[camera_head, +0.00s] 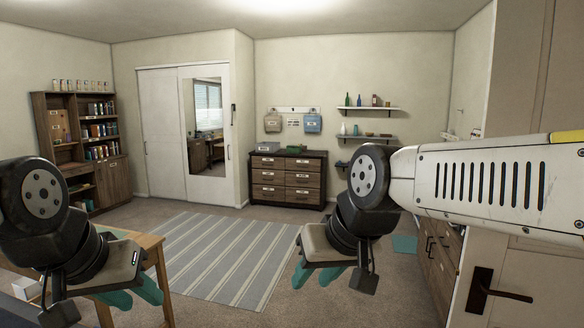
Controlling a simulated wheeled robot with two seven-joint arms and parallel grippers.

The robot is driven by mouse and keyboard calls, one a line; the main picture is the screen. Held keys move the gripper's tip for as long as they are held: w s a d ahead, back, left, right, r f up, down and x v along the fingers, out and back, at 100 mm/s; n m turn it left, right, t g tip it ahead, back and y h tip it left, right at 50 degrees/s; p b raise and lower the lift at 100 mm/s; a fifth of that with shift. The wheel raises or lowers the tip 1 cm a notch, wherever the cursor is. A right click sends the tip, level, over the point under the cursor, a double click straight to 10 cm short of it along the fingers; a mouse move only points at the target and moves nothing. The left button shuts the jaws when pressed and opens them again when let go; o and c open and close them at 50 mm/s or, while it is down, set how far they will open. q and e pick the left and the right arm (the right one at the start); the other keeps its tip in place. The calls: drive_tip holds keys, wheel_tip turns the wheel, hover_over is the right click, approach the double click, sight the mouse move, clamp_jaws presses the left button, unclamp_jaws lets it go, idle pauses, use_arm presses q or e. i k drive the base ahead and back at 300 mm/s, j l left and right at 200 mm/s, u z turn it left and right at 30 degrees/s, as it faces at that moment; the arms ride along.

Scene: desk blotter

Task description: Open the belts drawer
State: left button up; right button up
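A dark wooden dresser (288,182) stands against the far wall. It has two columns of drawers with small pale labels, too small to read, so I cannot tell which is the belts drawer. All its drawers look shut. My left gripper (136,293) is at the lower left, above a wooden table, its teal fingers apart and empty. My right gripper (317,275) hangs at the lower middle, its teal fingers apart and empty. Both are far from the dresser. The gripper bodies hide parts of the fingers.
A striped rug (225,255) covers the open floor before the dresser. The wooden table (152,244) is at the lower left. A bookcase (85,145) and a mirrored wardrobe (160,130) stand at the left. Cabinet drawers (440,258) and a door with a handle (500,293) are at the right.

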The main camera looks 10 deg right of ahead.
sight(292, 163)
drive_tip(key=i+l+z, duration=0.2)
drive_tip(key=i, duration=0.4)
drive_tip(key=i+z, duration=0.25)
drive_tip(key=i, duration=0.4)
drive_tip(key=i+j+z, duration=0.2)
drive_tip(key=i, duration=0.4)
drive_tip(key=i+z, duration=0.2)
drive_tip(key=i, duration=0.45)
drive_tip(key=i+u, duration=0.1)
drive_tip(key=i, duration=0.6)
drive_tip(key=i+l+u, duration=0.1)
drive_tip(key=i, duration=0.55)
drive_tip(key=i+l, duration=0.1)
drive_tip(key=i, duration=0.6)
drive_tip(key=i+j+u, duration=0.3)
drive_tip(key=i, duration=0.8)
drive_tip(key=i+l+u, duration=0.25)
drive_tip(key=i, duration=0.85)
drive_tip(key=i+u, duration=0.1)
drive_tip(key=i, duration=1.45)
drive_tip(key=i+l+u, duration=0.15)
drive_tip(key=i, duration=0.6)
